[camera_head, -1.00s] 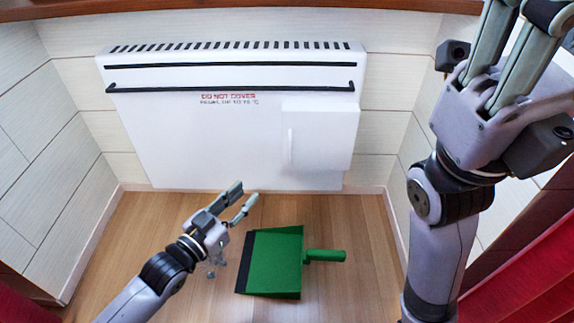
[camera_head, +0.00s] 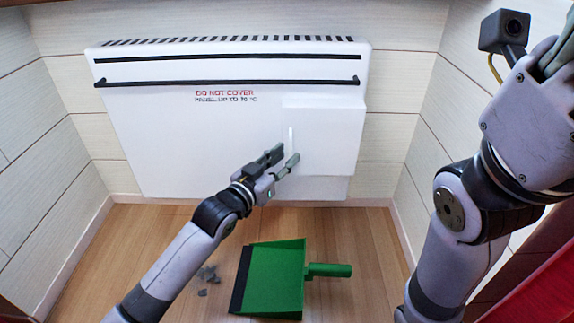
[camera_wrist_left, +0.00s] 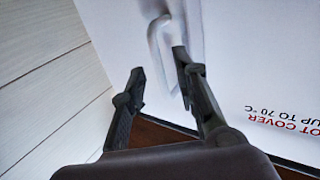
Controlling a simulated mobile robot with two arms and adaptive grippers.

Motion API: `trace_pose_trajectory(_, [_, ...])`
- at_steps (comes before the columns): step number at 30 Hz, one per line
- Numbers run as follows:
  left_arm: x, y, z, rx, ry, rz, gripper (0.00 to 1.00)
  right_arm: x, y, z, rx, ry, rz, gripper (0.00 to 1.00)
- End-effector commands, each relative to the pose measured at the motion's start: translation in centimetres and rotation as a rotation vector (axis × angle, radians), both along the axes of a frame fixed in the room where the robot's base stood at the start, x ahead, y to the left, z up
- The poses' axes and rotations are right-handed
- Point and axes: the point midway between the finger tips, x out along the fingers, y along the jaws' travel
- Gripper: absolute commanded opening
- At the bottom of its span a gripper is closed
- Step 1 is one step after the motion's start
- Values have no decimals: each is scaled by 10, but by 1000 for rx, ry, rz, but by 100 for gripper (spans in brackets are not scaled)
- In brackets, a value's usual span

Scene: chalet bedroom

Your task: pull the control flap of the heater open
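The white wall heater (camera_head: 190,140) carries a raised white control flap (camera_head: 335,140) at its lower right. A slim upright white handle (camera_head: 291,138) is near the flap's left edge; it also shows in the left wrist view (camera_wrist_left: 158,42). My left gripper (camera_head: 283,157) is just below and in front of the handle. In the left wrist view its fingers (camera_wrist_left: 166,74) are apart and empty, with the handle just beyond the tips, closer to the right finger. Contact cannot be told. The flap looks shut. My right gripper (camera_head: 558,50) is at the upper right, its fingertips cut off.
A green dustpan (camera_head: 275,280) with a handle lies on the wooden floor below the heater. Small grey debris (camera_head: 207,275) lies left of it. Black rails (camera_head: 230,82) cross the heater's upper front. Plank walls close in on both sides.

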Motion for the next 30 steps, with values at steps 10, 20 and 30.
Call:
trace_pose_trajectory(10, [13,-9,0,1,1,0,28,0,0,-9,-1,0,0,40])
trace_pose_trajectory(20, [12,-8,1,0,0,0,15,0,0,-9,-1,-1,0,40])
trace_pose_trajectory(30, [12,-8,0,0,0,0,0,0,0,-9,-1,0,0,40])
